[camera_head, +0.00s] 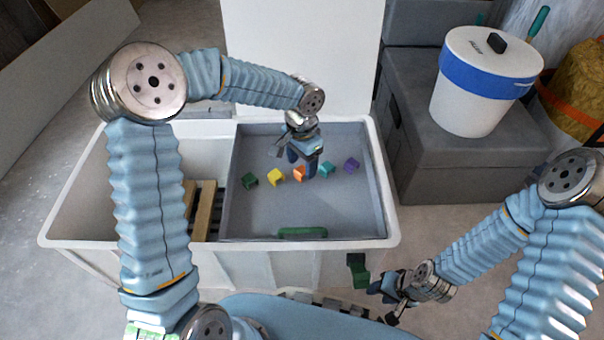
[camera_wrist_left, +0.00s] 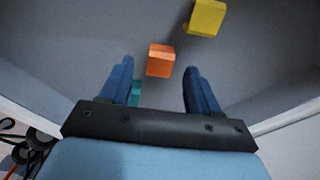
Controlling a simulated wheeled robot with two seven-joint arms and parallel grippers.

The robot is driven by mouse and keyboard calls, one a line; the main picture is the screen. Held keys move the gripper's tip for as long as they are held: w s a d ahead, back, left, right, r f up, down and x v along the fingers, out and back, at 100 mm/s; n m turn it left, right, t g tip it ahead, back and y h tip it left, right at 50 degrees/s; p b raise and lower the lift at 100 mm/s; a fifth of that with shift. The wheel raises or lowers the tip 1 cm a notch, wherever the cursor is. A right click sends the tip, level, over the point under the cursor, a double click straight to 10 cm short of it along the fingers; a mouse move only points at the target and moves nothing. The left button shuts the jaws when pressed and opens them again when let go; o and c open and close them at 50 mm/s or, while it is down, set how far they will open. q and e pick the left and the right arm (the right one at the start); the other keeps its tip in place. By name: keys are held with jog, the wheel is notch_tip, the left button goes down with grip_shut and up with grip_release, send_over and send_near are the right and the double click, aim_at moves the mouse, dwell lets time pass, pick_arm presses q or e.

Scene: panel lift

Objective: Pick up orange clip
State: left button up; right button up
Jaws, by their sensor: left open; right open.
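The orange clip (camera_head: 299,174) lies on the grey floor of the tub's right compartment, in a row of small coloured clips. My left gripper (camera_head: 302,165) is open just above it, and its fingers partly cover it in the head view. In the left wrist view the orange clip (camera_wrist_left: 161,60) shows between and slightly beyond the two fingertips of my left gripper (camera_wrist_left: 158,75), with nothing held. My right gripper (camera_head: 378,300) is open outside the tub, at its front right, apart from the clips.
Beside the orange clip lie a yellow clip (camera_head: 274,177), a teal clip (camera_head: 326,169), a purple clip (camera_head: 352,165) and a green clip (camera_head: 250,180). A green handle (camera_head: 302,232) is at the front of the white tub (camera_head: 394,225). A white bucket (camera_head: 470,100) stands at right.

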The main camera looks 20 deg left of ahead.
pick_arm(q)
notch_tip(320, 180, down, 2)
jog(key=shift+f, duration=0.2)
jog(key=shift+r, duration=0.1)
jog(key=c, duration=1)
jog(key=shift+r, duration=0.5)
notch_tip(320, 180, up, 3)
jog(key=shift+f+p, duration=0.2)
jog(key=shift+p, duration=0.25)
jog(key=s+d+r+p, duration=0.2)
jog(key=s+d+r, duration=0.5)
jog(key=s, duration=0.5)
notch_tip(320, 180, up, 2)
jog(key=shift+r, duration=0.2)
jog(key=shift+d, duration=0.1)
